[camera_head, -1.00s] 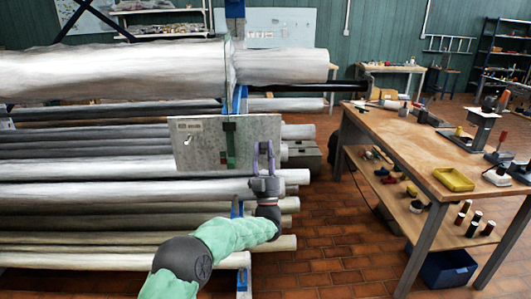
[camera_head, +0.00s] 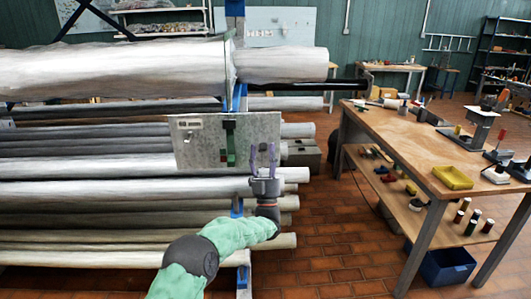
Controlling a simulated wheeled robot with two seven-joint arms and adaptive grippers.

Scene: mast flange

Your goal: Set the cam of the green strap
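A grey metal plate (camera_head: 262,128) hangs upright in front of the rack, below the large pale mast (camera_head: 110,70). A green cam piece (camera_head: 229,143) sits on the plate, dark at the top and lighter green below. It looks upright; its exact setting is too small to tell. My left gripper (camera_head: 263,152) points up in front of the plate's right part, to the right of the green piece and apart from it. Its two purple fingers are parted with nothing between them. My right gripper is out of view.
Several long pale poles (camera_head: 100,190) lie on the rack behind my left arm. A small white-and-dark fitting (camera_head: 189,124) is on the plate's upper left. A wooden workbench (camera_head: 415,145) with a yellow tray (camera_head: 453,178) stands at the right. Brick floor lies open between.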

